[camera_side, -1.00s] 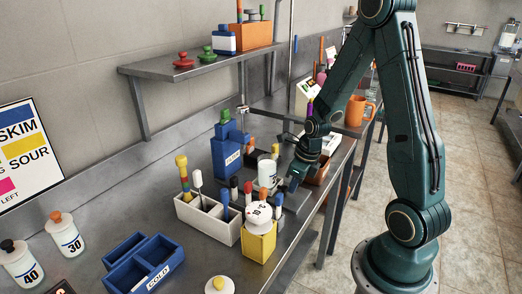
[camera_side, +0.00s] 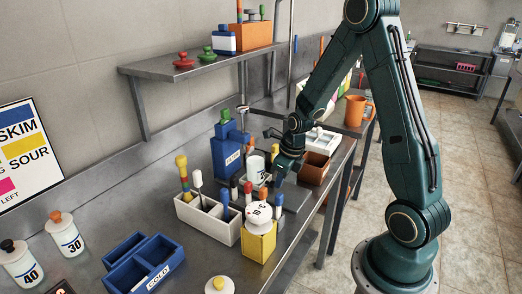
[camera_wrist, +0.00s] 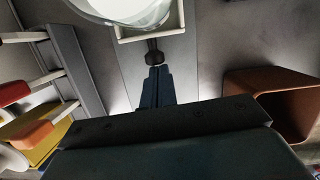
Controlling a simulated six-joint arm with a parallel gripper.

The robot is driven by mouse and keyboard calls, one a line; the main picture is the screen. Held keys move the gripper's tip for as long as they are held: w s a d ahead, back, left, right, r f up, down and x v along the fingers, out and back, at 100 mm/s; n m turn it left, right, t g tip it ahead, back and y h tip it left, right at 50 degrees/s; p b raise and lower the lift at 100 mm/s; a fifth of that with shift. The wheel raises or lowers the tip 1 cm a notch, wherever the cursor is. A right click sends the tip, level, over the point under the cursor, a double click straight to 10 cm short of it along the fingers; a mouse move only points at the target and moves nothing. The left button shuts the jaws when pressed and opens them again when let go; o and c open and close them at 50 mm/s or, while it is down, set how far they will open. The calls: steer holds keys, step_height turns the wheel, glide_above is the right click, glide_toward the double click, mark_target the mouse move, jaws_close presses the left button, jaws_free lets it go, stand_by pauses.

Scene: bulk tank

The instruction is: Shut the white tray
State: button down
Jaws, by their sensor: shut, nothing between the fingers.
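The white tray shows in the wrist view as a pale rim (camera_wrist: 165,33) at the top, with a dark round knob on its front edge. A white cup (camera_wrist: 125,8) stands in it and hides most of its inside. My gripper (camera_wrist: 155,75) is shut and empty, its fingertips right at the knob; I cannot tell whether they touch. In the side view my gripper (camera_side: 276,181) points down just right of the white cup (camera_side: 256,166), beside the blue dispenser (camera_side: 226,155). The tray itself is mostly hidden there.
A white divided box (camera_side: 205,222) with paddles and a yellow box (camera_side: 258,246) with a white ball stand in front. A brown open box (camera_side: 313,170) is to the right; it also shows in the wrist view (camera_wrist: 268,100). A blue box (camera_side: 145,265) is at the near left.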

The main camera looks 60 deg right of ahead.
steer(key=shift+s, duration=0.15)
steer(key=shift+s, duration=0.45)
steer(key=s, duration=0.3)
steer(key=shift+d+r, duration=0.1)
steer(key=shift+d, duration=0.05)
steer(key=v, duration=1)
steer(key=shift+s+f+t, duration=0.75)
steer(key=shift+s+t, duration=0.15)
steer(key=shift+s, duration=0.15)
steer(key=shift+w+f, duration=0.1)
steer(key=shift+f, duration=0.05)
